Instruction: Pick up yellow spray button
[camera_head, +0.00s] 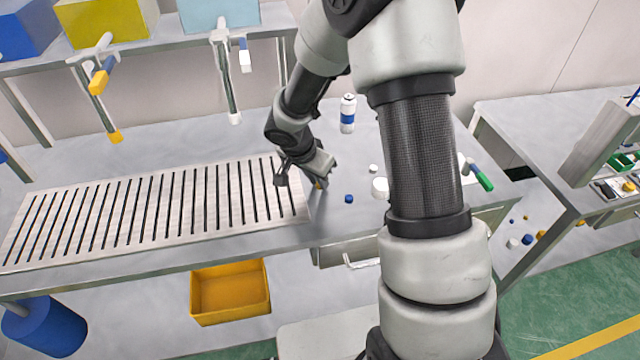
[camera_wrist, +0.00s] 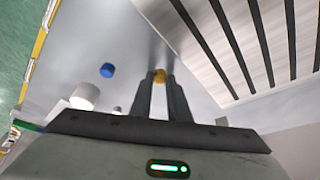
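The yellow spray button (camera_wrist: 160,75) shows between the tips of my gripper (camera_wrist: 160,82) in the wrist view. The two fingers are close together, with one tip at each side of the button and no clear gap beside it, so my gripper looks shut on it. In the head view, a small bit of the yellow spray button (camera_head: 318,185) shows under my gripper (camera_head: 317,182), low over the bench just right of the slotted plate. My wrist and fingers hide most of it there. I cannot tell whether the button touches the bench.
A blue button (camera_head: 348,199) and white caps (camera_head: 380,187) lie to the right on the bench. A white-and-blue bottle (camera_head: 348,113) stands behind. The slotted plate (camera_head: 150,205) lies to the left. An orange bin (camera_head: 230,291) sits below the bench's front edge.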

